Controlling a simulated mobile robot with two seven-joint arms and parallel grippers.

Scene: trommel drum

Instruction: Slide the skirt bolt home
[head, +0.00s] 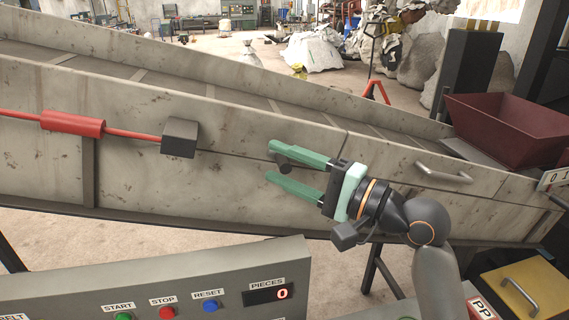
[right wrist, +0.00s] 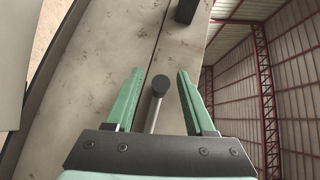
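A bolt with a dark round knob (head: 283,159) and a pale shaft sits at the conveyor's grey side skirt (head: 230,180). In the right wrist view the knob (right wrist: 160,84) and shaft lie between my right gripper's fingers. My right gripper (head: 281,169) is open, its green fingers on either side of the bolt with clear gaps in the wrist view (right wrist: 164,73). The fingers hide part of the bolt in the head view. My left gripper is not in view.
A dark box (head: 180,138) joined to a red rod with a red sleeve (head: 72,122) is on the skirt left of my gripper. A grey handle (head: 444,173) is to its right. A control panel (head: 150,290) stands in front, below, and a red hopper (head: 510,128) at right.

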